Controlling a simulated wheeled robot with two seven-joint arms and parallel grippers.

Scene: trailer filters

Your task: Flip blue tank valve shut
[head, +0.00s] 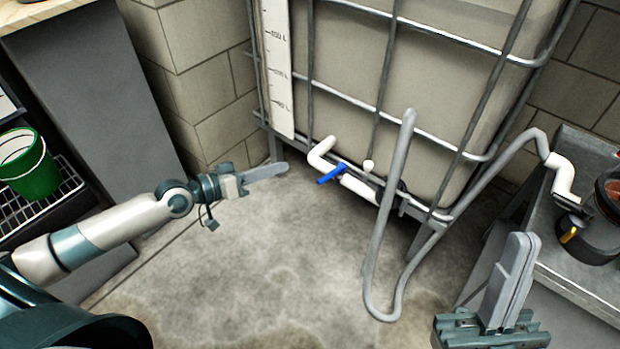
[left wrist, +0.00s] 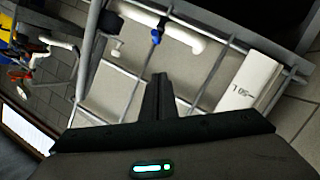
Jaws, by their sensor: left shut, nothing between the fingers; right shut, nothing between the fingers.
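The blue valve handle (head: 332,173) sits on the white pipe (head: 322,153) at the bottom front of the caged tank (head: 420,70). It sticks out from the pipe, pointing down and left in the head view. My left gripper (head: 284,168) is shut and empty, to the left of the handle and apart from it. In the left wrist view the blue handle (left wrist: 156,36) shows beyond the shut fingers (left wrist: 162,82), on the white pipe (left wrist: 180,35). My right gripper (head: 528,240) is shut and empty at the lower right, far from the valve.
A grey hose (head: 376,250) loops down in front of the tank, right of the valve, and runs to a white elbow (head: 562,178) by the metal bench (head: 545,245). A green bucket (head: 35,172) stands on a rack at left. The concrete floor (head: 250,260) is clear.

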